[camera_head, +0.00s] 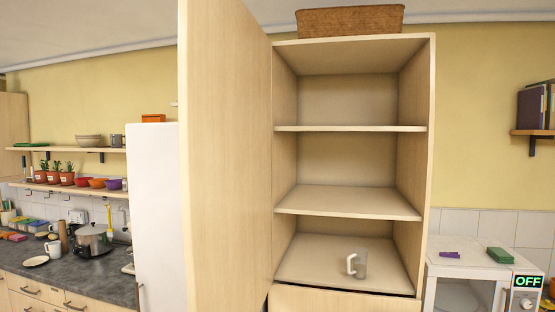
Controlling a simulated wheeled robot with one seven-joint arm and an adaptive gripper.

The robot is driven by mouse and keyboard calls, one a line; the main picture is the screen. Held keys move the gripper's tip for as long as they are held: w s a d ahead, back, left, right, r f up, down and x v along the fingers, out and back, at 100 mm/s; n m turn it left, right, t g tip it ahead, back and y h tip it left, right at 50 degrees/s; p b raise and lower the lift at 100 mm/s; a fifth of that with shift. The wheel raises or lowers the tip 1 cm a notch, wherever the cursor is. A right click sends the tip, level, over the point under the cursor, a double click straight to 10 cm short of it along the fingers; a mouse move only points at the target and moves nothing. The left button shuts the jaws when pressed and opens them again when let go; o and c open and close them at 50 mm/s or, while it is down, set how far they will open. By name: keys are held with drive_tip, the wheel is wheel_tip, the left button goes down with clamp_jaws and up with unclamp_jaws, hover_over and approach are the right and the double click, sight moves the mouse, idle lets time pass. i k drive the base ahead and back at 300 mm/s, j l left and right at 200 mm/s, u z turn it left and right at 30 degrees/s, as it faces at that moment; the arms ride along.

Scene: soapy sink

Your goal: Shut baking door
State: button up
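A tall light-wood cabinet (431,150) stands right of the middle with its interior in full view. Its door (228,150) is hinged on the left and stands wide open, swung out toward me. The shelves inside are bare except the lowest, which holds a clear glass mug (359,264) with a white handle. I cannot tell from the picture whether this is the baking door; no label shows. My gripper and arm are not in the picture.
A wicker basket (350,20) sits on top of the cabinet. At right, a white microwave (470,275) with an OFF display carries a green sponge (500,255). At left are a white fridge (156,210) and a dark counter (70,273) with a pot (92,240).

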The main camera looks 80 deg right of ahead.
sight(224, 75)
drive_tip(key=i+z, duration=0.1)
drive_tip(key=z, duration=0.35)
drive_tip(key=i+j+z, duration=0.1)
drive_tip(key=z, duration=0.4)
drive_tip(key=j+z, duration=0.2)
drive_tip(key=z, duration=0.25)
drive_tip(key=i+j+z, duration=0.1)
drive_tip(key=z, duration=0.35)
drive_tip(key=j+z, duration=0.25)
drive_tip(key=z, duration=0.25)
drive_tip(key=j+z, duration=0.35)
drive_tip(key=i+j+z, duration=0.1)
drive_tip(key=z, duration=0.25)
